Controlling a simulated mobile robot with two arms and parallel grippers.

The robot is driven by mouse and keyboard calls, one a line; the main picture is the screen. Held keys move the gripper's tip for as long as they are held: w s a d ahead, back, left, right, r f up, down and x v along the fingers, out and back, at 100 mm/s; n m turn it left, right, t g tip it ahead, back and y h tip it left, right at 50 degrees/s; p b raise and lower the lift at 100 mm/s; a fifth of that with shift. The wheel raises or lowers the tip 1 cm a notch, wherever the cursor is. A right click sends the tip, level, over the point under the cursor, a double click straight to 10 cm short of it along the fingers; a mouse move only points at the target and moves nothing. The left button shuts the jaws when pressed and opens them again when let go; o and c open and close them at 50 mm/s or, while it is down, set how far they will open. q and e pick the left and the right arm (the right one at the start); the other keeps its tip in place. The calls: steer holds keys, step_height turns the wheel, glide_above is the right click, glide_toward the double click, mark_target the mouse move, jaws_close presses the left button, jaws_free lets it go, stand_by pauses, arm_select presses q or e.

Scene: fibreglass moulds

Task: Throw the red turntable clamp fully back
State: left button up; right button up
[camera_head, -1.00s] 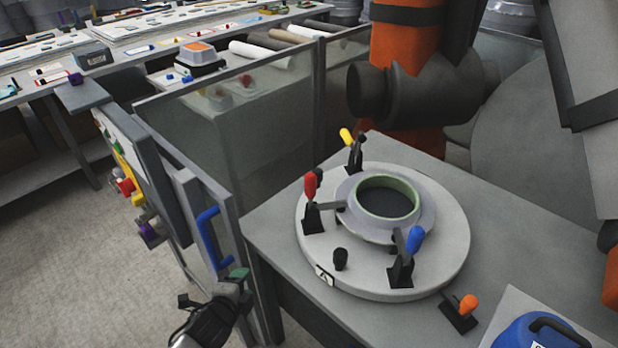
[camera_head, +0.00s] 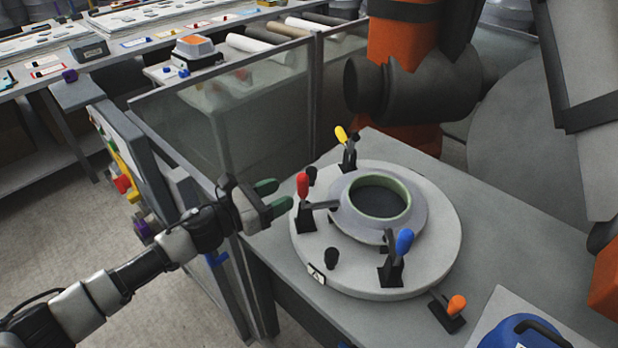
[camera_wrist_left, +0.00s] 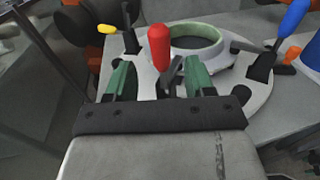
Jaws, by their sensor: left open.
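The red turntable clamp (camera_head: 303,187) stands with its handle upright at the left side of the round turntable (camera_head: 430,270). Its arm reaches toward the grey ring mould with a green rim (camera_head: 380,201). My left gripper (camera_head: 272,197) is open, with its green-padded fingers just left of the red handle in the head view. In the left wrist view the red handle (camera_wrist_left: 159,46) shows beyond and between the two open fingers (camera_wrist_left: 160,80). It does not appear to be gripped. My right gripper is not in view.
A yellow-handled clamp (camera_head: 341,136) and a blue-handled clamp (camera_head: 403,242) also stand on the turntable. An orange-handled clamp (camera_head: 456,306) sits on the table near the front. A clear panel fence (camera_head: 230,115) stands behind my left arm. A blue container (camera_head: 525,332) is at lower right.

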arm_select(q)
steer(key=p+x, duration=0.1)
steer(key=x, duration=0.7)
steer(key=shift+w+d, duration=0.15)
steer(key=shift+d, duration=0.05)
jaws_close()
